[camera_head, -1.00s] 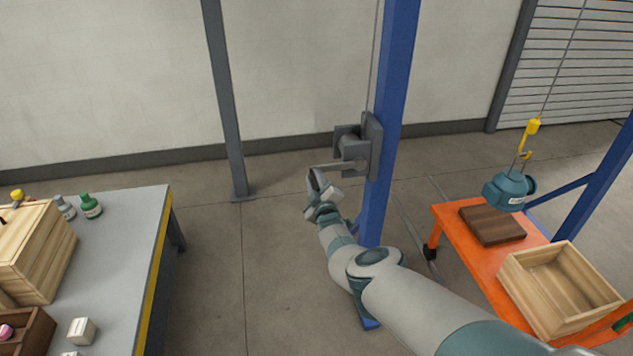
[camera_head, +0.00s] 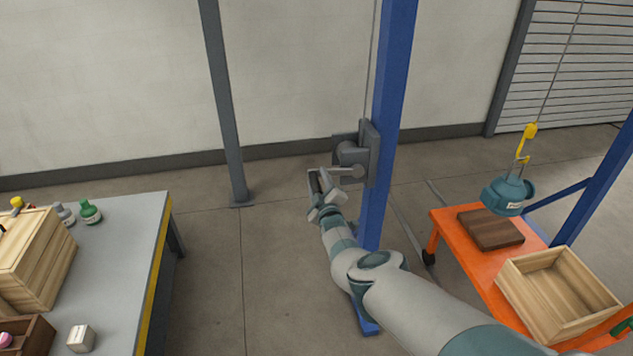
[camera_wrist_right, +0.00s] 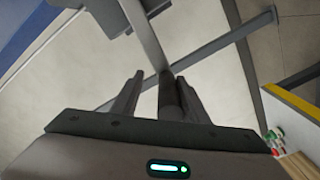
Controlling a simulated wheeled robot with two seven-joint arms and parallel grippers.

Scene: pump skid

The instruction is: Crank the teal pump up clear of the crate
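The teal pump (camera_head: 508,195) hangs from a yellow hook (camera_head: 523,150) on a cable, over the orange cart. In the head view it appears above and left of the wooden crate (camera_head: 515,297), near a brown board; its exact height is unclear. The grey winch (camera_head: 352,152) is mounted on the blue post, with its crank arm (camera_head: 345,172) pointing left. My right gripper (camera_head: 320,183) is at the crank's outer end. In the right wrist view the dark crank handle (camera_wrist_right: 171,98) lies between the fingers, near the right one, with a gap to the left one. My left gripper is not visible.
The orange cart (camera_head: 473,262) carries the crate and the brown board (camera_head: 490,229). The blue post (camera_head: 388,120) stands beside my right forearm. A grey workbench (camera_head: 125,240) with a wooden box (camera_head: 38,262) and bottles is at left. The floor between bench and post is clear.

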